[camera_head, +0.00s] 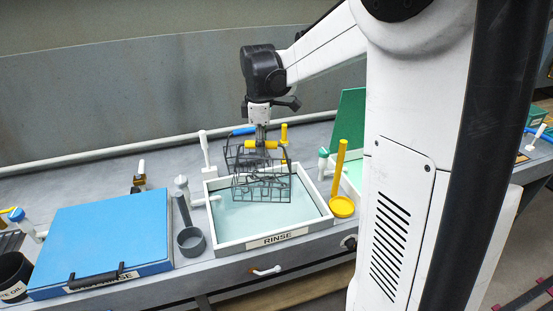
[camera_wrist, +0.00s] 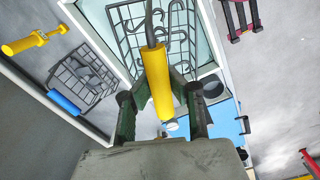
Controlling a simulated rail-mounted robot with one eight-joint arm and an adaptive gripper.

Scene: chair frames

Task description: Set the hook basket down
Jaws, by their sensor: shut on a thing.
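The hook basket (camera_head: 261,186) is a dark wire basket with hooks inside, hanging over the rinse tank (camera_head: 318,220). My gripper (camera_head: 261,143) is shut on the basket's yellow handle above it. In the wrist view my gripper (camera_wrist: 160,112) has the yellow handle (camera_wrist: 159,82) between its fingers, and the basket (camera_wrist: 125,42) shows beyond it. The tank holds pale blue-green liquid and its front is labelled RINSE. The basket overlaps the liquid in the picture; I cannot tell whether its bottom touches the liquid.
A blue lid (camera_head: 100,240) covers the tank at the left. A grey cup with a handle (camera_head: 191,241) stands between the tanks. A yellow ladle-like tool (camera_head: 341,205) is at the rinse tank's right edge. A green lid (camera_head: 350,118) stands up behind it at the right.

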